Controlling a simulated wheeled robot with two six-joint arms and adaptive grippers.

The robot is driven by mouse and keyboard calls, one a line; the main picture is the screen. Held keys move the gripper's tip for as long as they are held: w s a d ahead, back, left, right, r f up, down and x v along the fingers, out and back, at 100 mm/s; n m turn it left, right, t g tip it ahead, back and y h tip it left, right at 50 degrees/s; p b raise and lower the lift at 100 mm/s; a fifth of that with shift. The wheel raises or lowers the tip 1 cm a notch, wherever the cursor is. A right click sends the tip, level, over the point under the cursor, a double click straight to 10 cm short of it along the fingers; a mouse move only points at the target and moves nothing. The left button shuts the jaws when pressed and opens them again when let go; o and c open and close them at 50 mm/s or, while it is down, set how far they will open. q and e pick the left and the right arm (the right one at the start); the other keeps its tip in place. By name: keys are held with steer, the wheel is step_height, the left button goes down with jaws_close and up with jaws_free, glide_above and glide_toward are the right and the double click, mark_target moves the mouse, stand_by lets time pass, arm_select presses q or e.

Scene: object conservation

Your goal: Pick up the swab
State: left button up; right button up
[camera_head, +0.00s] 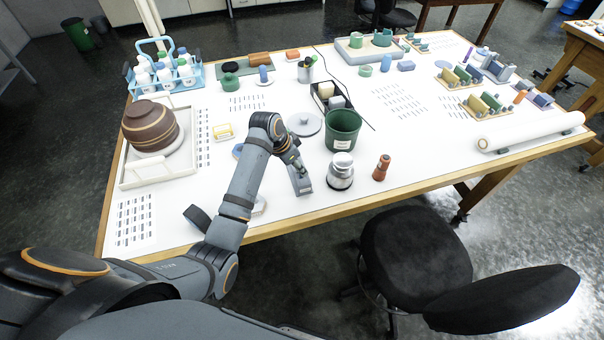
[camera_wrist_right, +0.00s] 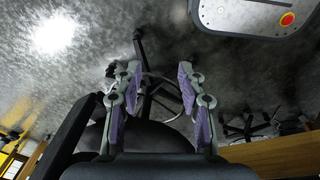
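I cannot make out a swab for certain in either view. In the head view my left arm reaches over the front of the white table (camera_head: 258,212). My left gripper (camera_head: 297,166) points down right at a small grey block-like holder (camera_head: 301,185) near the front edge. The gripper is small and partly hidden by its own wrist, so I cannot tell whether its fingers are open or hold anything. My right gripper (camera_wrist_right: 160,92) shows in the right wrist view with its fingers apart and nothing between them, away from the table top.
Right of the left gripper stand a silver jar (camera_head: 341,172), a dark green bucket (camera_head: 342,131) and an orange-brown bottle (camera_head: 381,168). A brown pot (camera_head: 150,127) stands at the left. A black chair (camera_head: 415,248) is by the front edge. A white roll (camera_head: 530,132) lies at the right.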

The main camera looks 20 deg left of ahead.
arm_select(q)
steer(key=shift+d+f+p, duration=0.25)
steer(key=shift+f+p, duration=0.05)
steer(key=shift+f, duration=0.55)
steer(key=shift+w+d+f, duration=0.1)
steer(key=shift+d+f, duration=0.05)
steer(key=shift+f, duration=0.2)
steer(key=shift+c, duration=1)
jaws_close()
steer(key=shift+w+r, duration=0.1)
steer(key=shift+r, duration=0.1)
step_height(320, 180, up, 9)
steer(key=b, duration=0.3)
steer(key=shift+b, duration=0.3)
steer(key=shift+r, duration=0.3)
arm_select(e)
steer(key=s+f, duration=0.2)
steer(key=shift+s+a, duration=0.15)
steer(key=shift+s, duration=0.25)
